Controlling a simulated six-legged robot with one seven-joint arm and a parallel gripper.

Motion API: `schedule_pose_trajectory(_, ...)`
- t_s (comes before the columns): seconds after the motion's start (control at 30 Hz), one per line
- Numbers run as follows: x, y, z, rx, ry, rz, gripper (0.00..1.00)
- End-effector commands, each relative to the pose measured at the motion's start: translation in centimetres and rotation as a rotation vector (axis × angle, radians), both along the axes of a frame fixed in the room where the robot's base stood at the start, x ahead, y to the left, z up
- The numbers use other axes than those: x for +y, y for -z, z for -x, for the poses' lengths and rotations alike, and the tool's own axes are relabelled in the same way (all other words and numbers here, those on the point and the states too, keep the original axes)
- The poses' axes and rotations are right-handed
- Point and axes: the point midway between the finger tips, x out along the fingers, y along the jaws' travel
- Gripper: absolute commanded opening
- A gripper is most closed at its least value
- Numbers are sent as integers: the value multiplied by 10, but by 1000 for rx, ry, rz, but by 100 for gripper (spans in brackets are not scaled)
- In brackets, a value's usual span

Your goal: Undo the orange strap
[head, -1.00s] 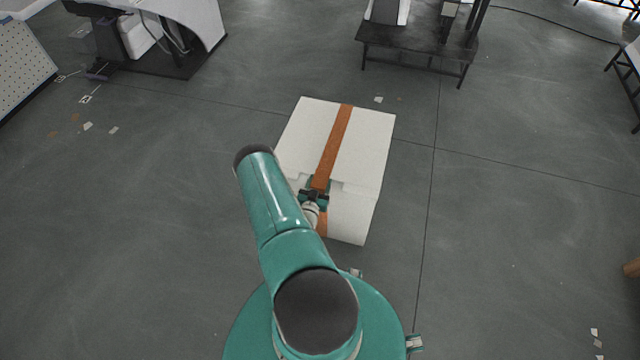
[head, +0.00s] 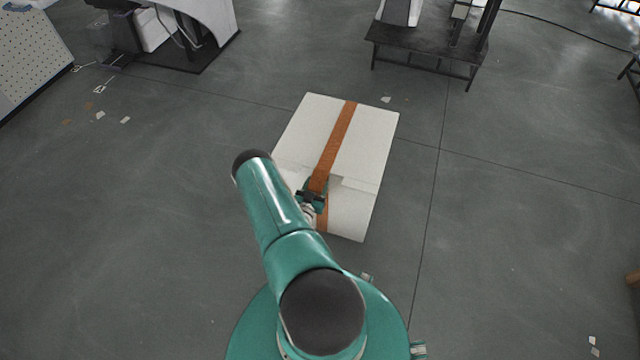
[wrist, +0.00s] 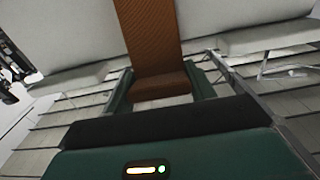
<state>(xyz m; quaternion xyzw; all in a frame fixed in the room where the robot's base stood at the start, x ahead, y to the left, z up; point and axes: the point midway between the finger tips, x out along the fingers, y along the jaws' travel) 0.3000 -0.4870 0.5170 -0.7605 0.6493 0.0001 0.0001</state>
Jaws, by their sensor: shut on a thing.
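The orange strap (head: 337,140) runs over the top of a white box (head: 365,140) and down its near side, where a lower piece shows below my gripper. My gripper (head: 316,190) is at the box's near top edge, on the strap. In the wrist view the strap (wrist: 150,35) comes down between the two green fingers of my gripper (wrist: 162,88), which are shut on its end part. The strap's lower run is partly hidden by my gripper and arm. I cannot see a buckle clearly.
The box stands on a grey floor (head: 520,220) with free room around it. A dark low table (head: 425,50) stands behind it to the right. A white machine on a dark base (head: 165,50) is at the back left, beside a perforated panel (head: 30,50).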

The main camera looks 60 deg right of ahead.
Motion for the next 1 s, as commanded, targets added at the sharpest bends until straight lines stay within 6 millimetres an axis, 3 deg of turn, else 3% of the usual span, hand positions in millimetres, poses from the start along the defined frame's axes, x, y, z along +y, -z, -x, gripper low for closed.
schedule_pose_trajectory(0.5, 43, 34, 6, 4, 0, -8, 14)
schedule_pose_trajectory(1.0, 54, 49, 10, 4, 1, -12, 13)
